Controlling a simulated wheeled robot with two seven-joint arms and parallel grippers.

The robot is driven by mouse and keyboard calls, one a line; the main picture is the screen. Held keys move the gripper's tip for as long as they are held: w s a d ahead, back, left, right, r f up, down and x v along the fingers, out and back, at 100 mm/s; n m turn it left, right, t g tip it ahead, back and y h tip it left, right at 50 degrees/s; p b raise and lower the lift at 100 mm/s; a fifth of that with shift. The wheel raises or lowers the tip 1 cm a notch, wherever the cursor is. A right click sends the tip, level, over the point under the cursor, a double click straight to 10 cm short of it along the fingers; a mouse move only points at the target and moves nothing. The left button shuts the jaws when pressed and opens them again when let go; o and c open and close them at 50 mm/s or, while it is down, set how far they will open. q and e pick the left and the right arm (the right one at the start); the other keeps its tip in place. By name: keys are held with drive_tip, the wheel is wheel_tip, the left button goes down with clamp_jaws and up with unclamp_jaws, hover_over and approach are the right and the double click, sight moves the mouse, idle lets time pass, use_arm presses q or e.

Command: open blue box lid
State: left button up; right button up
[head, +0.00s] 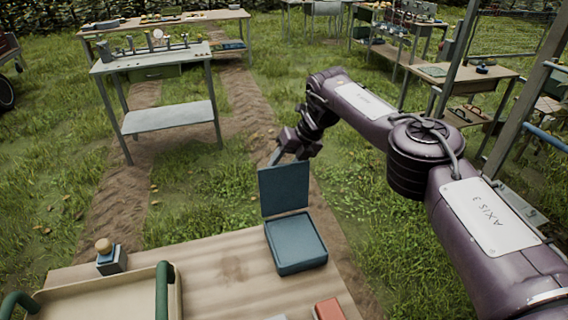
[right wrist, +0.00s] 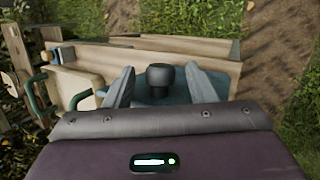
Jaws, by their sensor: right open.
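The blue box (head: 297,246) sits near the far edge of the wooden table. Its lid (head: 284,188) stands about upright at the box's back edge, so the box is open. My right gripper (head: 276,157) is just beyond the lid's top edge, partly hidden behind it. In the right wrist view, the fingers of my right gripper (right wrist: 161,92) are apart. A dark round knob (right wrist: 160,77) shows between them, in front of a blue surface (right wrist: 195,86); I cannot tell whether the fingers touch it. My left gripper is not in view.
A wooden tray (head: 100,299) with green handles lies at the table's left. A small block with a round wooden knob (head: 109,258) stands behind it. A red block (head: 328,309) lies at the near edge. Grass and other workbenches (head: 150,62) lie beyond.

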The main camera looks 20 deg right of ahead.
drive_tip(key=b+v, duration=0.1)
drive_tip(key=v, duration=0.6)
drive_tip(key=shift+r, duration=0.2)
drive_tip(key=shift+d, duration=0.1)
